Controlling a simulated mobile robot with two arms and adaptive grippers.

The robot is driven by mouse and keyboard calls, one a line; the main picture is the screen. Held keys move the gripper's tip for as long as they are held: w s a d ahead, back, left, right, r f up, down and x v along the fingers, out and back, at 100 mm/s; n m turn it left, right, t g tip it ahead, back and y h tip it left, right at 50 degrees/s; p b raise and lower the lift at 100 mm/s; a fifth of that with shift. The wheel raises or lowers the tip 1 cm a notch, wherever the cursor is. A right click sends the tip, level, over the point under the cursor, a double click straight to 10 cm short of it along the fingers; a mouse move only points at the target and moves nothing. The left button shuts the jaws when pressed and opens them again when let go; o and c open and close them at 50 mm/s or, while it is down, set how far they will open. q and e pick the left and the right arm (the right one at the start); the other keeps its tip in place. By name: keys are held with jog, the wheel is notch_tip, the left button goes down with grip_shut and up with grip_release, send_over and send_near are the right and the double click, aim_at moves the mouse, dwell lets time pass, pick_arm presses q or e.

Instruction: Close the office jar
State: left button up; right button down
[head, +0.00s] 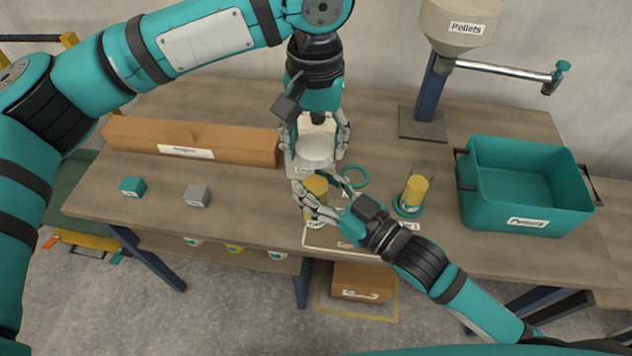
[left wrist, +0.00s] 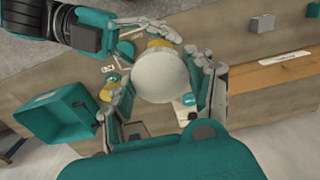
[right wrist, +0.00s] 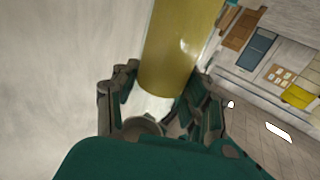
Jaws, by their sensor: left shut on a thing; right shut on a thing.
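My left gripper (head: 316,140) is shut on a white round piece (head: 316,150) above the back middle of the table. The piece shows as a pale disc in the left wrist view (left wrist: 160,77). My right gripper (head: 318,200) is shut on a yellow cylinder with a pale lower end (head: 316,186), just in front of the white piece. In the right wrist view the yellow cylinder (right wrist: 178,50) stands between the fingers. I cannot tell which of these is the office jar or its lid, nor whether they touch.
A teal ring (head: 355,176) lies right of the grippers. A clear container with yellow contents (head: 414,190) stands on a teal base. A teal bin (head: 525,205) is at the right, a brown box (head: 235,145) at the left. Small teal (head: 132,186) and grey (head: 197,195) blocks lie front left.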

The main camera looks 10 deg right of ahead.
aim_at(315, 175)
pick_arm(q)
jog(key=shift+f, duration=0.1)
jog(key=shift+f, duration=1.95)
jog(key=shift+s, duration=0.1)
jog(key=shift+f, duration=0.8)
jog(key=shift+f, duration=0.3)
jog(key=shift+f, duration=0.1)
jog(key=shift+c, duration=0.3)
jog(key=shift+a+f, duration=0.1)
jog(key=shift+f, duration=0.25)
jog(key=shift+c, duration=0.4)
jog(key=shift+f, duration=0.2)
jog(key=shift+s, duration=0.1)
